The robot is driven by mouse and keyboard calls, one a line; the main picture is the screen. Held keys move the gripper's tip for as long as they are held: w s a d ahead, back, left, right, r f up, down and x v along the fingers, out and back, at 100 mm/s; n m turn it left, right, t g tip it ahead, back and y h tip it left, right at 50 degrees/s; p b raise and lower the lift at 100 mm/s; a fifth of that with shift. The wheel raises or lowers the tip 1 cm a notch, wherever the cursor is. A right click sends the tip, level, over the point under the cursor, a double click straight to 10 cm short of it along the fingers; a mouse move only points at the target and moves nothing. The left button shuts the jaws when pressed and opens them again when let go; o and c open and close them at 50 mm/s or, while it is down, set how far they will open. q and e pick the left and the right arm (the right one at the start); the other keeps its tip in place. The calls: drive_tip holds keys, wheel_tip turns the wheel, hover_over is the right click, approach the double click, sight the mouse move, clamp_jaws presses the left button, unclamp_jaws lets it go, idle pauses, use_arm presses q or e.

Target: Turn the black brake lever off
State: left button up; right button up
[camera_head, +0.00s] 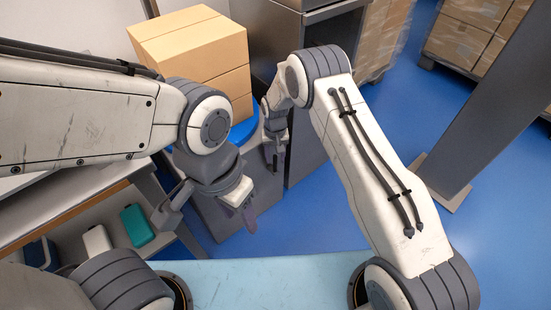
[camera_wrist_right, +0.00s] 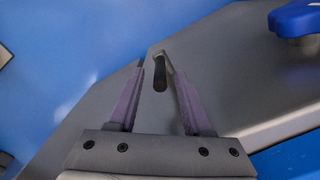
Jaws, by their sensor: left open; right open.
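The black brake lever (camera_wrist_right: 160,78) shows in the right wrist view as a short black grip on a pale metal stem, against a grey surface. It appears between the two fingertips of my right gripper (camera_wrist_right: 157,68), which is open; I cannot tell whether either finger touches it. In the head view my right gripper (camera_head: 272,153) is beside the grey cabinet, and I cannot make out the lever there. My left gripper (camera_head: 206,220) is open and empty, lower and to the left, in front of a grey body.
A blue knob (camera_wrist_right: 295,20) is at the upper right of the wrist view. Cardboard boxes (camera_head: 190,45) stand behind the grippers. A grey cabinet (camera_head: 305,150) is close to my right gripper. A shelf with a teal tub (camera_head: 137,226) is at the left. Blue floor is open at right.

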drive_tip(key=shift+f, duration=0.1)
clamp_jaws()
idle(1.4)
